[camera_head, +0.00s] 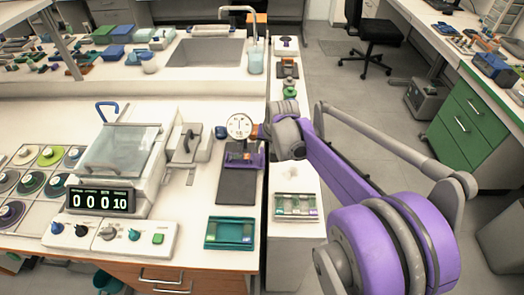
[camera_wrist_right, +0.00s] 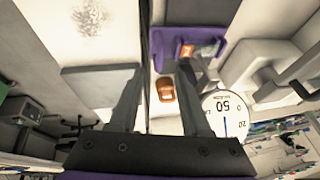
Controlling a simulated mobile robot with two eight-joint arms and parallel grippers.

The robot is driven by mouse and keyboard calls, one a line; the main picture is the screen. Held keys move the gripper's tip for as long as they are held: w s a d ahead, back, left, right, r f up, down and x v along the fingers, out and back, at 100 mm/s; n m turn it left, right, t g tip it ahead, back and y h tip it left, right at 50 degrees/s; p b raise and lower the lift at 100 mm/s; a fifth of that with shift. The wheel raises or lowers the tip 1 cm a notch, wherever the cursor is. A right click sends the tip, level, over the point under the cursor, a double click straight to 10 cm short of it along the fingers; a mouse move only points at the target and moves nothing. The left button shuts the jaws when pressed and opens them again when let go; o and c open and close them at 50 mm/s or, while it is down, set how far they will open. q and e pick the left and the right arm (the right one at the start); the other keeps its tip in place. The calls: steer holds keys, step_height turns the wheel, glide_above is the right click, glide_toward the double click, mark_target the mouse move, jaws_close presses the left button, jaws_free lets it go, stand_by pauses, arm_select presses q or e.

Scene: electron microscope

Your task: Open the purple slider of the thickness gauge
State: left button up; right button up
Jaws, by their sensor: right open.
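The thickness gauge has a round white dial (camera_head: 240,126) on a stand with a dark flat base (camera_head: 237,188). Its purple part (camera_head: 257,160) sits low below the dial. In the right wrist view, the purple part (camera_wrist_right: 204,43) is ahead of the fingers, with a small orange piece in it, and the dial (camera_wrist_right: 228,116) is to the right. My right gripper (camera_wrist_right: 162,70) is open beside the gauge, its fingers apart. A small orange-brown thing (camera_wrist_right: 165,90) shows in the gap between them; I cannot tell its depth. My left gripper is out of view.
A machine with a glass lid (camera_head: 120,148) and a digital display (camera_head: 100,200) stands left of the gauge. A green tray (camera_head: 230,246) lies in front. A second rack (camera_head: 296,216) stands to the right. Behind are a sink (camera_head: 205,52) and a tap.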

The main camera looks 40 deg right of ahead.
mark_target(262, 152)
steer(key=x, duration=0.5)
jaws_close()
stand_by(1.4)
